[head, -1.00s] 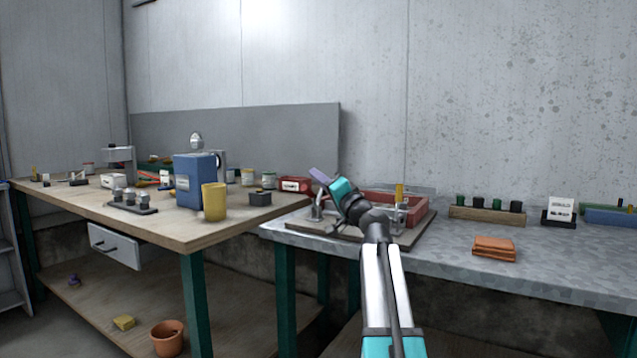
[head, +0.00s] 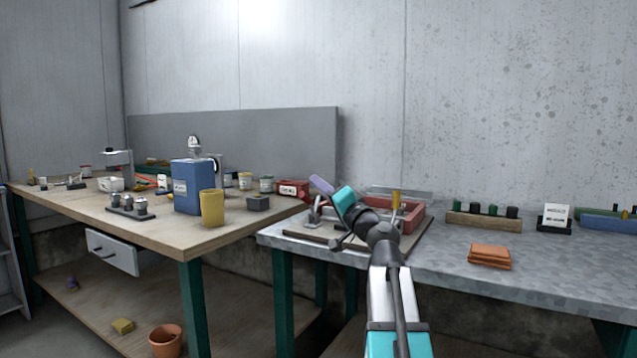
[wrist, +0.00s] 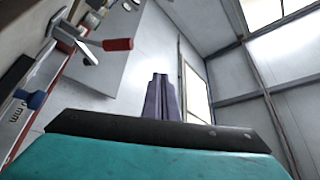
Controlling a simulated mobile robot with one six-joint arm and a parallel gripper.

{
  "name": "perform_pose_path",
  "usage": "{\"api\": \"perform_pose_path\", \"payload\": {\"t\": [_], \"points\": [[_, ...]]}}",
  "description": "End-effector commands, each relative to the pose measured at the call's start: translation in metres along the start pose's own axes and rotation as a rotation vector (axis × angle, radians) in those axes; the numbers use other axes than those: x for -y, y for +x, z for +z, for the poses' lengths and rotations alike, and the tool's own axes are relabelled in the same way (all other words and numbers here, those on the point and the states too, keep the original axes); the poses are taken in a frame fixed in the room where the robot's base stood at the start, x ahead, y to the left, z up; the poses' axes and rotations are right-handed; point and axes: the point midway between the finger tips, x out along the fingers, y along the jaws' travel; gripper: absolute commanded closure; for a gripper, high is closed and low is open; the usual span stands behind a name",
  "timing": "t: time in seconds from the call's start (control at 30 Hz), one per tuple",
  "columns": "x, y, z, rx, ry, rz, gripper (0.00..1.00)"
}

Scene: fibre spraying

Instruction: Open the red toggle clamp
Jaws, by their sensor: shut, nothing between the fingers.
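A red clamp handle (wrist: 117,44) shows at the upper left of the wrist view, joined to bright metal clamp parts (wrist: 86,55). My gripper (wrist: 160,80) is shut and empty, its purple fingers standing to the right of the red handle and apart from it. In the head view my gripper (head: 319,183) is above the left part of a fixture board (head: 312,236) on the grey bench. Metal clamp parts (head: 316,211) show just below it. I cannot make out the red handle in the head view; my arm hides part of the board.
A red frame (head: 412,219) stands on the board, with a yellow upright (head: 396,199) by it. A blue handle (wrist: 36,100) shows in the wrist view. Orange cloths (head: 490,255) and a block rack (head: 484,220) lie right. A wooden table (head: 170,235) stands left.

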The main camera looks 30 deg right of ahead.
Motion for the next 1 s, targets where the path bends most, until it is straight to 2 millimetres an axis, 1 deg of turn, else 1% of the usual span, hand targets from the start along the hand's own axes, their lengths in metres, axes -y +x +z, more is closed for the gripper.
{"api": "perform_pose_path", "payload": {"t": [0.03, 0.6, 0.8, 1.0], "points": [[0.005, -0.006, 0.001, 0.000, 0.000, 0.000, 1.00], [0.036, -0.051, 0.009, -0.001, -0.001, 0.000, 1.00], [0.043, -0.061, 0.010, -0.001, -0.001, 0.001, 1.00], [0.044, -0.063, 0.010, -0.001, 0.000, 0.001, 1.00]]}}
